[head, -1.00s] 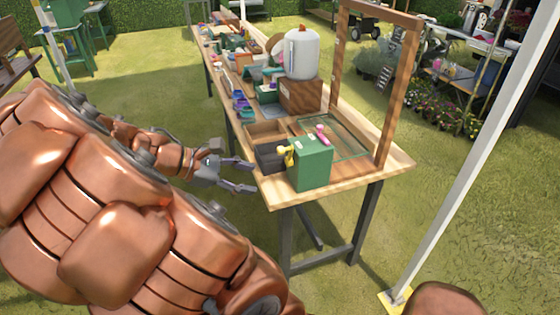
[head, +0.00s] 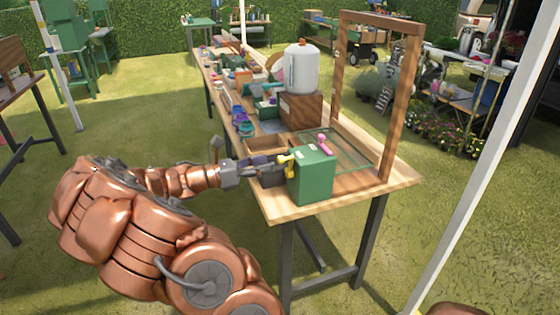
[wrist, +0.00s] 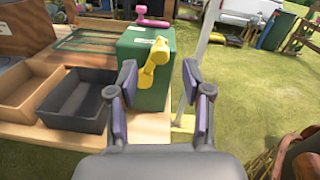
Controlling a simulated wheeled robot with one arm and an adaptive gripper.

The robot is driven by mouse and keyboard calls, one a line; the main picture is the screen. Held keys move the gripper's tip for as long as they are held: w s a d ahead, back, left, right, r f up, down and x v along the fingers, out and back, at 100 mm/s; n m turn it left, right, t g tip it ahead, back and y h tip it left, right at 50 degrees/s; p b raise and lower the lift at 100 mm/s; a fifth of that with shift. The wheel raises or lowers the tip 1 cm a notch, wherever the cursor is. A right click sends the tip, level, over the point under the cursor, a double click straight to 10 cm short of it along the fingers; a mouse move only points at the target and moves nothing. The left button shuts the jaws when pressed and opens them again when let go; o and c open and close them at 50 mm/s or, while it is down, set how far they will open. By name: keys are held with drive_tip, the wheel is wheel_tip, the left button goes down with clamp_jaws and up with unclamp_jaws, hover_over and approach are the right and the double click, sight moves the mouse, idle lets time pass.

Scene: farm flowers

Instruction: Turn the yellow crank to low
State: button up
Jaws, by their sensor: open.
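The yellow crank (wrist: 153,62) is on the side face of a green box (wrist: 133,42) that stands at the table's near end. In the wrist view the crank tilts, its upper end to the right, and lies ahead of my gripper (wrist: 158,75), nearer the left finger. My gripper is open, with nothing between its fingers. In the head view my gripper (head: 272,166) reaches in from the left, close to the crank (head: 286,162) on the green box (head: 313,177); whether they touch is unclear. No low mark can be read.
A pink handle (head: 324,142) is on or behind the green box. A dark tray (wrist: 78,99) and a wooden tray (wrist: 27,89) sit left of the box in the wrist view. A wooden frame (head: 400,110) and white tank (head: 301,68) stand farther along the table.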

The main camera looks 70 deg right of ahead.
sight(278, 160)
drive_tip(key=shift+x, duration=2.65)
drive_tip(key=shift+c, duration=0.4)
clamp_jaws()
drive_tip(key=shift+p, duration=0.3)
